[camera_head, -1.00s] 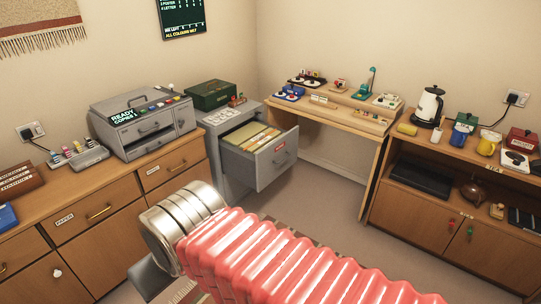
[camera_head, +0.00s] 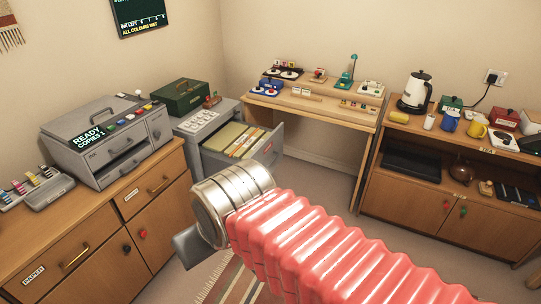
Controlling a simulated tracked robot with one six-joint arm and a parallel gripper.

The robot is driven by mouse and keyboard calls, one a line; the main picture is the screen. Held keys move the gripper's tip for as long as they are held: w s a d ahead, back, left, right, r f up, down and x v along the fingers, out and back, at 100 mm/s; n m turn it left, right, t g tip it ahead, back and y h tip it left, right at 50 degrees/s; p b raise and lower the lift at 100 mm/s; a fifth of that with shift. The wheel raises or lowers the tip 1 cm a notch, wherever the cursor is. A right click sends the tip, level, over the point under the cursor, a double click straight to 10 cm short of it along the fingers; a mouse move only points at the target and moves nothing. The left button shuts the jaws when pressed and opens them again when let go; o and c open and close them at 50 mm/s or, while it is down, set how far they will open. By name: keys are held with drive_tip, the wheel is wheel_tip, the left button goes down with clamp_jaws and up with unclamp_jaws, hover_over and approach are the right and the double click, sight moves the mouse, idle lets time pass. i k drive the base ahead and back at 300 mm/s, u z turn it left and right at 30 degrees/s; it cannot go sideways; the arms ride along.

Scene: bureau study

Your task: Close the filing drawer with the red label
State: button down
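The grey filing cabinet (camera_head: 188,140) stands in the corner. A small red mark, likely the label, shows on the drawer front (camera_head: 268,148). My arm, red ribbed bellows with a metal cuff, crosses in front and hides the lower drawer front. A grey piece of my arm shows below the cuff. No gripper fingertips can be made out, and contact with the drawer cannot be told.
A wooden cabinet with a grey copier (camera_head: 108,139) is at left. A desk (camera_head: 318,112) stands behind right of the drawer. A low cabinet (camera_head: 415,203) with a kettle (camera_head: 416,92) is at right. A striped rug (camera_head: 232,283) lies on the floor below my arm.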

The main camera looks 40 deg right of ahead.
sight(265, 147)
drive_tip(key=z, duration=0.25)
drive_tip(key=i, duration=1.35)
drive_tip(key=u, duration=0.2)
